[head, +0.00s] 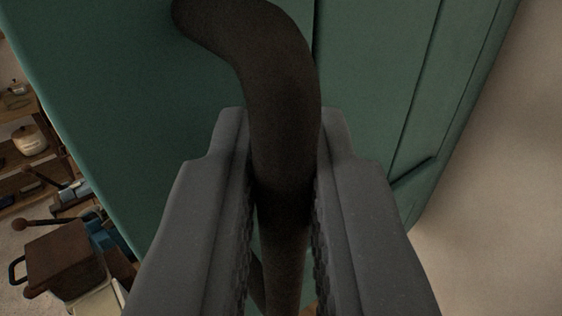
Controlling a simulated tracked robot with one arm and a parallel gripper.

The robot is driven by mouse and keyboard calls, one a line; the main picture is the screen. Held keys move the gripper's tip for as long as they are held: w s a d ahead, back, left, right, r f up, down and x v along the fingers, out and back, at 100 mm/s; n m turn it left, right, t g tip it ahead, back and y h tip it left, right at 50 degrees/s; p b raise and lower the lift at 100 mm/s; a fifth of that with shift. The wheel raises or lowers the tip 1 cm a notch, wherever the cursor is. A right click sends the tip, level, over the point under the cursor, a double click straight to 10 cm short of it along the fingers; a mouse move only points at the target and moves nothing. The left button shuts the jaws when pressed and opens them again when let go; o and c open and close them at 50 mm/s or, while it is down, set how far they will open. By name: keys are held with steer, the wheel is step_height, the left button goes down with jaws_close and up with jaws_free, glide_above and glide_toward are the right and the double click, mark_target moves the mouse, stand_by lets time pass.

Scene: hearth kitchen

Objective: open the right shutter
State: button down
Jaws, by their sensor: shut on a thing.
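A green panelled shutter (150,90) fills most of the head view and appears tilted. A dark gap line runs down it near the top middle. A thick, dark curved handle (280,70) stands out in front of it, bending to the upper left. My gripper (285,190) is shut on this handle, with one grey finger on each side of it. The fingers hide the lower middle of the green surface. Whether this is the right shutter, and how far it stands open, I cannot tell from this close view.
A pale wall (500,200) lies at the right, beyond the green edge. At the left are wooden shelves with a lidded pot (30,139). A brown box-like object (65,260) with a dark handle and blue items sit at the lower left.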

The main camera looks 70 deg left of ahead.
steer(key=shift+w+d+f, duration=0.1)
steer(key=shift+w+d, duration=0.05)
stand_by(0.6)
steer(key=c, duration=1.5)
jaws_free()
steer(key=shift+w, duration=0.15)
steer(key=shift+c, duration=0.2)
steer(key=shift+d, duration=0.1)
